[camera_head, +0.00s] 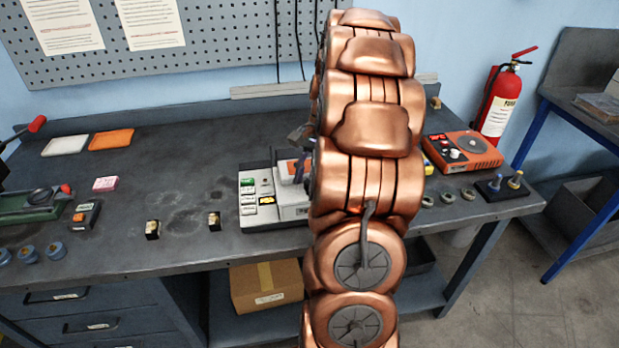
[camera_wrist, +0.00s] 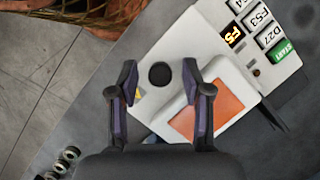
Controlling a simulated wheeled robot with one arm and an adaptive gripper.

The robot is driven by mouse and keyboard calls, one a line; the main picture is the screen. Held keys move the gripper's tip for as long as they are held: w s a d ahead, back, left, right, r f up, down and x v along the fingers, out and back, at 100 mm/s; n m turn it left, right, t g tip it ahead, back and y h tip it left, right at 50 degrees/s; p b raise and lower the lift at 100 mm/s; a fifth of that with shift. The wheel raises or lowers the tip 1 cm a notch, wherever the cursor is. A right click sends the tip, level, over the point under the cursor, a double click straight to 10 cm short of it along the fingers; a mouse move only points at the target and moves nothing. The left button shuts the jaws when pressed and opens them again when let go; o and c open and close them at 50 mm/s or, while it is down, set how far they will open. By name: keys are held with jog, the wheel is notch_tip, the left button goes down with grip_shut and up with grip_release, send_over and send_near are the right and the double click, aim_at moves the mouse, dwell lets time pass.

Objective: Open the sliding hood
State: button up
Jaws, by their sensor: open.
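The white and grey bench device (camera_head: 275,212) stands on the workbench, partly hidden behind my copper arm. In the wrist view, a light hood with an orange window (camera_wrist: 214,112) sits on the device's pale body (camera_wrist: 205,45). A dark round opening (camera_wrist: 161,75) shows beside the hood. My gripper (camera_wrist: 162,88) is above the device with its two dark fingers apart and nothing between them. The right finger overlaps the hood's edge in the picture; I cannot tell whether it touches. In the head view my gripper is mostly hidden by my arm.
Labelled buttons, one marked START (camera_wrist: 283,50), line the device's panel. On the workbench (camera_head: 190,190), two small dark blocks stand left of the device. An orange-red instrument (camera_head: 464,152) and several small rings lie to the right. A pegboard (camera_head: 235,40) is behind.

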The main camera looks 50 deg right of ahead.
jog(key=shift+c, duration=0.4)
grip_shut()
jog(key=shift+w, duration=0.1)
